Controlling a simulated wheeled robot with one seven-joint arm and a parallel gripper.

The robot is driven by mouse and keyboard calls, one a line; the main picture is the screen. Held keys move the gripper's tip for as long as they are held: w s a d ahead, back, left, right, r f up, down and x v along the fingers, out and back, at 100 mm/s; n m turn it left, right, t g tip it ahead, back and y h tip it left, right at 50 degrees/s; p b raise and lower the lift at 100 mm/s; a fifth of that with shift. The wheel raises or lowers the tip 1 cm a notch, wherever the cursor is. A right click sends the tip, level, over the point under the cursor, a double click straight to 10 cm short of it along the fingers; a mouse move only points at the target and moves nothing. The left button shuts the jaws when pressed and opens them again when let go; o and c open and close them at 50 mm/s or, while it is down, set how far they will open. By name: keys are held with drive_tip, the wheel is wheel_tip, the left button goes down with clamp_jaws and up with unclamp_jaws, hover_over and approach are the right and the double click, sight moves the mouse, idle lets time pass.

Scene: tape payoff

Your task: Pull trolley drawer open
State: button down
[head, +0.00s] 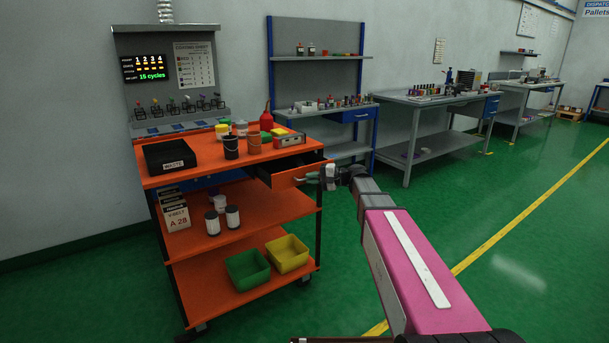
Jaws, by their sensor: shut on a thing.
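The orange trolley (235,170) stands left of centre with its orange drawer (290,177) under the right end of the top. The drawer sticks out partly, and a dark gap shows its inside behind the front. My gripper (326,174) is at the drawer front, shut on the drawer handle. The handle itself is mostly hidden by the gripper and too small to make out clearly. My arm reaches in from the lower right.
The trolley top holds a black waste box (170,157), dark cans, a red bottle (266,118) and other items. Lower shelves carry white jars, a green bin (248,269) and a yellow bin (287,254). Workbenches line the wall; green floor (530,240) is clear at right.

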drive_tip(key=s+d, duration=0.7)
drive_tip(key=s, duration=0.3)
drive_tip(key=shift+s+d, duration=0.2)
drive_tip(key=shift+s, duration=0.15)
drive_tip(key=c, duration=1.2)
unclamp_jaws()
drive_tip(key=v, duration=1)
drive_tip(key=shift+d, duration=0.35)
drive_tip(key=shift+s, duration=0.15)
